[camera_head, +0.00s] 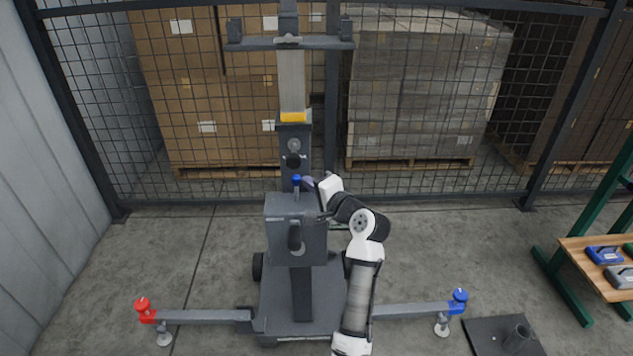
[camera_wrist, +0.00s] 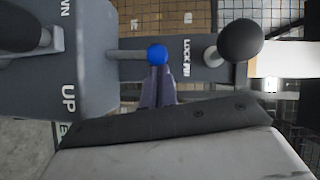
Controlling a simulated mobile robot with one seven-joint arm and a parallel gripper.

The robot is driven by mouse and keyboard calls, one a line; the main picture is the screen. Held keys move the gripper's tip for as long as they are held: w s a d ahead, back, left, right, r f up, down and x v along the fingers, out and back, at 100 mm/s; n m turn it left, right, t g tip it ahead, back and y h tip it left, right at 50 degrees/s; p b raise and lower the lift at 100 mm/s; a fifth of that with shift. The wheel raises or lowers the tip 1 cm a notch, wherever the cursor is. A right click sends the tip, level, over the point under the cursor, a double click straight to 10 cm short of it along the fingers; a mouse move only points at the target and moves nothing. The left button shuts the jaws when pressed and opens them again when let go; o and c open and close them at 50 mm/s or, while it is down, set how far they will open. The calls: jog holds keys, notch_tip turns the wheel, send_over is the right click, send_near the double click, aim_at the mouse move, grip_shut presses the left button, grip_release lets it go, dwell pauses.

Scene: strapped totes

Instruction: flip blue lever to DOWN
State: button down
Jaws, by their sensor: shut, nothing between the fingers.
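The blue lever (camera_head: 296,181) is a short grey stem with a blue ball knob, standing upright at the top of the grey box (camera_head: 284,212) on the lift's mast. In the wrist view the blue knob (camera_wrist: 157,54) shows at the end of its stem, beside the box face with UP and partly cut-off DOWN lettering. My gripper (camera_head: 308,182) is at the knob's right in the head view. In the wrist view the fingers of my gripper (camera_wrist: 156,72) are together, their tips right at the knob; I cannot tell whether they touch it. Nothing is between them.
A black-knobbed handle (camera_wrist: 240,42) sticks out near LOCK lettering, close to my fingers. A black handle (camera_head: 295,237) is on the box front. Outriggers carry a red knob (camera_head: 142,304) and a blue knob (camera_head: 459,295). A mesh fence stands behind; the floor at left is clear.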

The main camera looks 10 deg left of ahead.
jog(key=p, duration=0.1)
jog(key=a+r+n+h, duration=0.1)
jog(key=a+n+h+p, duration=0.1)
jog(key=shift+s+a+r+g+p, duration=0.15)
jog(key=shift+s+a+g+p, duration=0.15)
jog(key=shift+g+p, duration=0.1)
jog(key=shift+s+a+p, duration=0.25)
jog(key=shift+a+p, duration=0.3)
jog(key=shift+a, duration=0.4)
